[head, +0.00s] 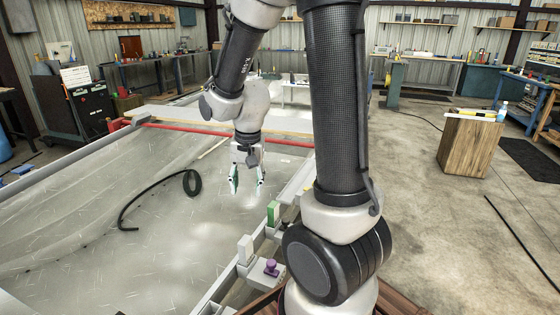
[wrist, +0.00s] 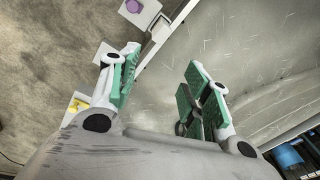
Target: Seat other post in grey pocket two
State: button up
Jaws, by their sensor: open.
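My gripper (head: 247,178) hangs open and empty over the hull floor, left of the rail in the head view. Its green-padded fingers stand apart in the wrist view (wrist: 162,62). A green upright block (head: 273,213) stands at the rail. A pale upright block (head: 245,249) stands nearer along it. A purple knobbed piece (head: 270,267) sits on a light grey bracket (head: 264,280); the purple piece also shows at the top of the wrist view (wrist: 133,6). I cannot tell which block is the other post, or which bracket is pocket two.
The hull edge rail (head: 222,287) runs along the right of the hull. A black hose (head: 150,195) lies curled on the hull floor (head: 75,240). A red bar (head: 215,131) crosses behind the gripper.

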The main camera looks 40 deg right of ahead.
jog(key=s+d+r+n+t, duration=0.1)
jog(key=s+r+n+t, duration=0.1)
jog(key=s+r+n, duration=0.6)
jog(key=s+r, duration=0.7)
jog(key=s, duration=0.1)
jog(key=shift+r+t, duration=0.3)
